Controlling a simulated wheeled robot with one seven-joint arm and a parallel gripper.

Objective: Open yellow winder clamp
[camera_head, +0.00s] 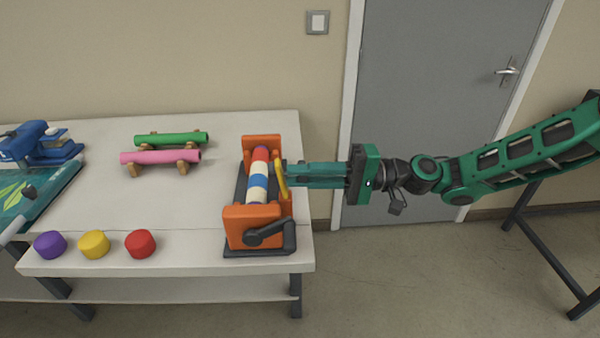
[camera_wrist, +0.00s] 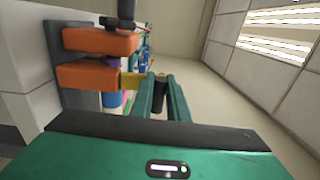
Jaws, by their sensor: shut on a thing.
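The orange winder (camera_head: 253,218) stands at the right end of the white table, with a striped roll (camera_head: 259,176) of red, white and blue between its end blocks. The yellow clamp (camera_head: 281,180) is on the winder's right side, beside the roll. My gripper (camera_head: 287,174) reaches in from the right with its fingers at the clamp. In the wrist view my gripper's green fingers (camera_wrist: 162,92) are close together around a dark piece, next to the yellow clamp part (camera_wrist: 133,81) by the orange blocks. The fingers partly hide the clamp.
A black crank (camera_head: 270,234) is on the winder's front. Purple, yellow and red knobs (camera_head: 140,243) line the table's front edge. Green and pink rolls (camera_head: 160,157) lie on wooden stands. A blue machine (camera_head: 38,145) stands at the far left. The table middle (camera_head: 200,205) is clear.

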